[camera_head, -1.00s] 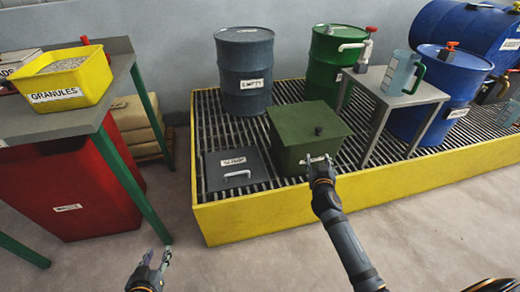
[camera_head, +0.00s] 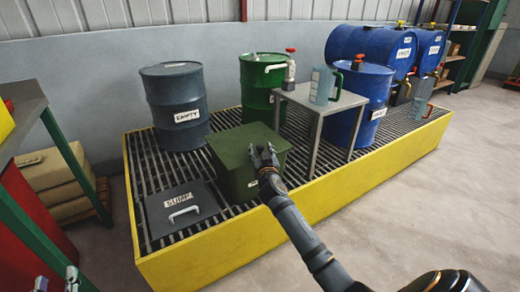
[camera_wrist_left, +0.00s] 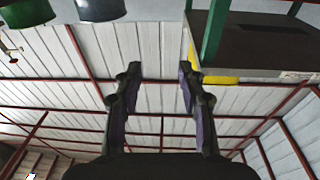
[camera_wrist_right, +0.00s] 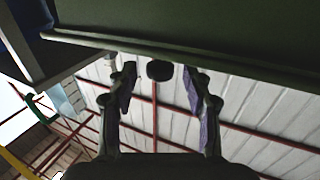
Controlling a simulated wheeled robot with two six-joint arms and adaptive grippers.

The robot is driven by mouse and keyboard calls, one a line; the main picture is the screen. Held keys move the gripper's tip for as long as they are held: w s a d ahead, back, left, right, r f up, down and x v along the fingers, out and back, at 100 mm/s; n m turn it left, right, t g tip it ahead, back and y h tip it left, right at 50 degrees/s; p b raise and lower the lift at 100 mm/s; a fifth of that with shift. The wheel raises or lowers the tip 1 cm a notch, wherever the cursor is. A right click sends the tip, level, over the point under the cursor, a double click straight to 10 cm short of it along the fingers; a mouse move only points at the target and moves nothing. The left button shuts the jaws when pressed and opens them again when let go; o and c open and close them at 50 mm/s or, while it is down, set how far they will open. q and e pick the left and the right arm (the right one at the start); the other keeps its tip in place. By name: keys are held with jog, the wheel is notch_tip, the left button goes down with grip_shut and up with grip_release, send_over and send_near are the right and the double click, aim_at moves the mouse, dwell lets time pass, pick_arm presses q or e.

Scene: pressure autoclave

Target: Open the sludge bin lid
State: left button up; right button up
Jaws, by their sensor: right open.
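The green box-shaped bin (camera_head: 234,185), which I take to be the sludge bin, stands on the grating with its flat lid (camera_head: 232,143) closed. Its label is too small to read. My right gripper (camera_head: 264,150) is open at the lid's near right part, fingers pointing up and away. In the right wrist view the dark green lid (camera_wrist_right: 200,45) crosses the top, and a black knob (camera_wrist_right: 159,70) shows between the open fingers (camera_wrist_right: 160,92); contact is not visible. My left gripper (camera_head: 57,280) is at the lower left, away from the bin; its fingers (camera_wrist_left: 153,85) are open and empty.
A dark hatch plate (camera_head: 182,207) with a handle lies left of the bin. A grey drum (camera_head: 175,95), a green drum (camera_head: 255,90) and a small grey table (camera_head: 318,103) stand close behind and right. The yellow containment wall (camera_head: 330,195) runs in front.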

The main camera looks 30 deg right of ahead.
pick_arm(q)
jog(key=shift+r+t, duration=0.7)
jog(key=shift+r, duration=1)
pick_arm(e)
jog(key=shift+x, duration=0.85)
grip_shut()
